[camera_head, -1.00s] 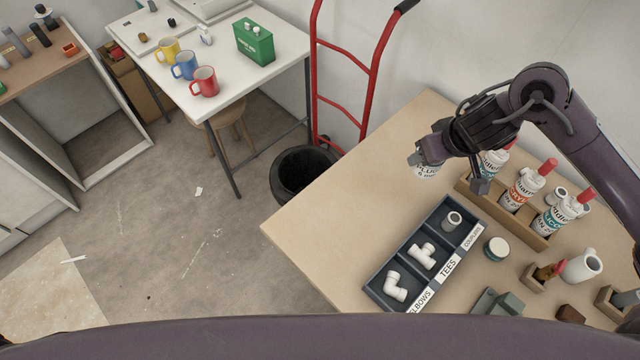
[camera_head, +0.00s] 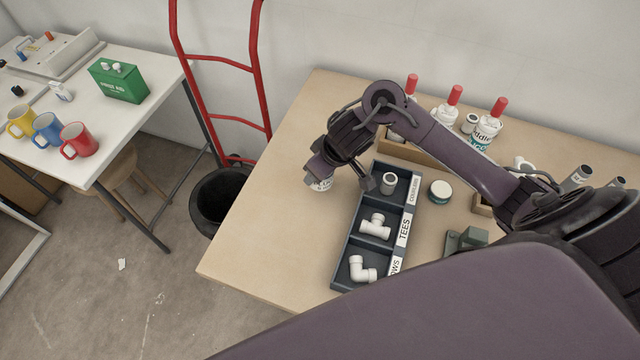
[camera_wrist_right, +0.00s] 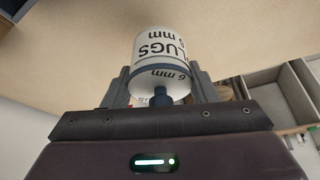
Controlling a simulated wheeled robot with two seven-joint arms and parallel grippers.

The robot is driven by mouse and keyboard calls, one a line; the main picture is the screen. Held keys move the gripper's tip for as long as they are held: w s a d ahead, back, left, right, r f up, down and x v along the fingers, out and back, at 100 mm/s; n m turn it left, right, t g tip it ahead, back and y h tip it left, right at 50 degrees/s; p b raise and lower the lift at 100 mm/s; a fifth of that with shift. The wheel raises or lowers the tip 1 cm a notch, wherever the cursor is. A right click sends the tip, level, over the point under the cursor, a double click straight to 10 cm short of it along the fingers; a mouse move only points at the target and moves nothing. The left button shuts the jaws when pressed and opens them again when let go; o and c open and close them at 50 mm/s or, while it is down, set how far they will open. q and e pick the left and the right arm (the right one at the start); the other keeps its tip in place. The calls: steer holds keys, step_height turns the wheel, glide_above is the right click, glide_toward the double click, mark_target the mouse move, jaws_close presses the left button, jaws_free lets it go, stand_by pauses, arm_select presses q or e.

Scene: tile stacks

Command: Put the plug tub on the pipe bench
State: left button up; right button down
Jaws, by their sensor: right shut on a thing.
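The plug tub is white with a dark band and a "PLUGS 6 mm" label, large in the right wrist view (camera_wrist_right: 163,60). In the head view only a small part of the tub (camera_head: 321,184) shows below my right gripper (camera_head: 343,181). My right gripper is shut on the tub, with a finger on each side in the wrist view. The tub is over the left part of the tan pipe bench (camera_head: 255,240), left of the fittings tray. I cannot tell whether it touches the bench top. My left gripper is out of view.
The dark fittings tray (camera_head: 346,240) holds white pipe pieces close to my right gripper. The bench's left front is clear. A red hand truck (camera_head: 220,121) stands beyond.

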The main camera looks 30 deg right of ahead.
steer(key=shift+f+b, duration=0.65)
steer(key=shift+f, duration=1.65)
steer(key=shift+f, duration=0.1)
steer(key=c, duration=0.6)
jaws_free()
steer(key=shift+o, duration=0.2)
